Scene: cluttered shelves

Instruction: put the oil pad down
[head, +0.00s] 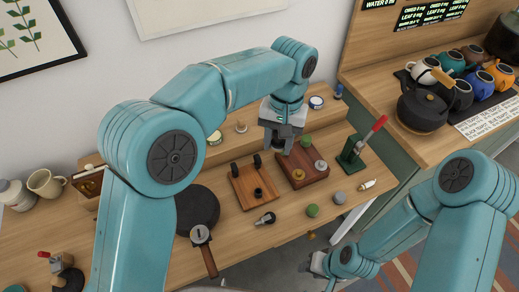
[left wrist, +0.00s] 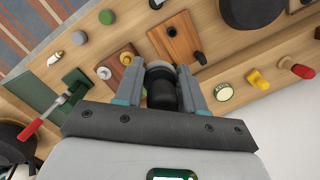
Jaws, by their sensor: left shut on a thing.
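My left gripper (head: 279,147) is low over the wooden bench, at the back left edge of a dark red-brown wooden block (head: 311,174). In the left wrist view its fingers (left wrist: 161,72) are shut on a dark cylindrical thing with a greyish end, which I take to be the oil pad (left wrist: 161,94). In the head view the fingers mostly hide it, and I cannot tell whether it touches the block. My right gripper (head: 318,264) is low at the bottom, beyond the bench's front edge, and its jaws are unclear.
A lighter wooden board (head: 245,192) with black pegs lies left of the block. A black pan (head: 196,208) is farther left. A green press with a red handle (head: 358,148) stands to the right. Green (head: 312,210) and grey (head: 339,197) knobs lie in front. Teapots (head: 423,110) fill the right counter.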

